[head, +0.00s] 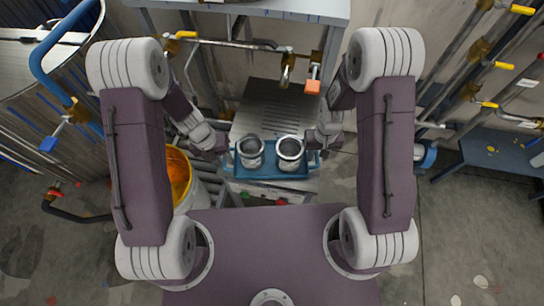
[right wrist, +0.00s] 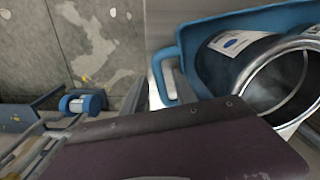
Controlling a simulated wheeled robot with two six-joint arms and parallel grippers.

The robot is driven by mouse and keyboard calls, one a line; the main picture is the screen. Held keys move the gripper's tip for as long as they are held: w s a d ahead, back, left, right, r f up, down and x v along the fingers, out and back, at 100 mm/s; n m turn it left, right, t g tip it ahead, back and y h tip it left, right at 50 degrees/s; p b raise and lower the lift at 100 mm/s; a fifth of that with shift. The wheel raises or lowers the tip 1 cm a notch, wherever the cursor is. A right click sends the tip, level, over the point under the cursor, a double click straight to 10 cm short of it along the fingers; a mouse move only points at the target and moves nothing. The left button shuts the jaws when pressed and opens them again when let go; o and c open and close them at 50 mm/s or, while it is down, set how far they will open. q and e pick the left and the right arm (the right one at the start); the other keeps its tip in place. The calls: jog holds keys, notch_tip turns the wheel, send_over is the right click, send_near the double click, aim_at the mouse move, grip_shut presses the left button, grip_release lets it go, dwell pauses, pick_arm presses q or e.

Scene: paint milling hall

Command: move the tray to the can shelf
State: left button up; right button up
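A blue tray (head: 270,178) holds two open metal cans, a left can (head: 250,150) and a right can (head: 290,151), both upright. The tray is in the middle of the head view, in front of a grey slotted surface. My left gripper (head: 228,158) is at the tray's left end and my right gripper (head: 314,158) is at its right end. In the right wrist view, the tray's wall (right wrist: 188,50) and blue handle loop (right wrist: 158,80) show beside a can (right wrist: 275,90). My purple gripper body covers the lower part.
A grey shelf or bench top (head: 290,9) stands at the back. A bucket with orange contents (head: 180,178) stands left of the tray. Pipes with yellow-handled valves line the right wall, above a blue-grey bench (head: 500,150). Open floor shows at the lower right.

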pick_arm(q)
notch_tip(320, 180, up, 12)
jog(key=a, duration=0.2)
jog(key=shift+a+f, duration=0.15)
pick_arm(e)
notch_tip(320, 180, up, 12)
dwell(0.3)
dwell(0.4)
